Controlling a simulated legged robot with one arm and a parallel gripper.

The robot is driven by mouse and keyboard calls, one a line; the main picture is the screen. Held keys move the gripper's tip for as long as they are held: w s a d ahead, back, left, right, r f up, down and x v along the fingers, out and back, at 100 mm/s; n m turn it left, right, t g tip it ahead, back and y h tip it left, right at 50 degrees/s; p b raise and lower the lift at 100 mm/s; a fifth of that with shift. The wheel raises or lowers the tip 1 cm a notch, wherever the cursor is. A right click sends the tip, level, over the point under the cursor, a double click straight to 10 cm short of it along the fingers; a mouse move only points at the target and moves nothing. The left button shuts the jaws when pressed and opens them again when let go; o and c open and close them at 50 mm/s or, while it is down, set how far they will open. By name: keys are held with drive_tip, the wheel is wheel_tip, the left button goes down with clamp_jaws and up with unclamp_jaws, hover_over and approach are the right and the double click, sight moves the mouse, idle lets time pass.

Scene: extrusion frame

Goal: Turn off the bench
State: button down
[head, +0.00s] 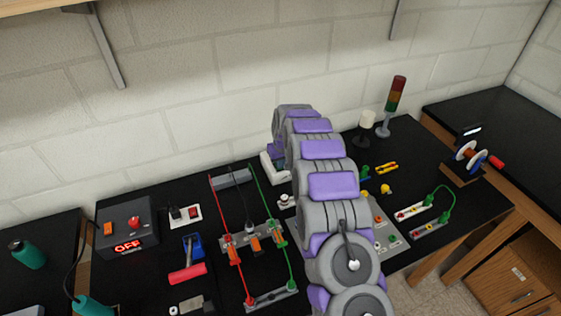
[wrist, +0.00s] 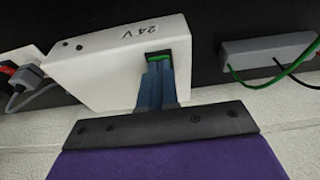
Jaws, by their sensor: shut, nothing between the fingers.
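A white box marked 24 V (wrist: 110,62) stands against the wall in the wrist view, with a green part (wrist: 160,57) in a dark slot. My gripper (wrist: 158,66) has its blue fingers shut and empty, with the tips at that slot. I cannot tell whether they touch the green part. In the head view the white box (head: 270,168) is partly hidden behind my arm, and my gripper is hidden. A dark grey control box (head: 118,222) at the left of the bench has a red display reading OFF (head: 128,246), a red button (head: 134,222) and an orange switch (head: 108,229).
A grey terminal block (wrist: 265,60) with green and black wires lies beside the white box. A grey plug with a cable (wrist: 25,80) is on its other side. Red and green leads (head: 252,240) cross the bench. A signal tower (head: 395,100) stands at the back right.

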drive_tip(key=shift+a, duration=0.15)
drive_tip(key=shift+w, duration=0.2)
drive_tip(key=shift+w+a+r, duration=0.15)
drive_tip(key=shift+w+r, duration=0.05)
drive_tip(key=shift+w, duration=0.35)
drive_tip(key=shift+r, duration=0.1)
drive_tip(key=shift+r+p, duration=0.3)
drive_tip(key=v, duration=0.2)
drive_tip(key=w+p+v, duration=0.1)
drive_tip(key=v, duration=0.1)
drive_tip(key=shift+s+a, duration=0.1)
drive_tip(key=shift+a, duration=0.05)
drive_tip(key=s+v, duration=0.1)
drive_tip(key=v, duration=0.8)
drive_tip(key=shift+s+d+f, duration=0.25)
drive_tip(key=shift+s+d, duration=0.1)
drive_tip(key=shift+s, duration=0.05)
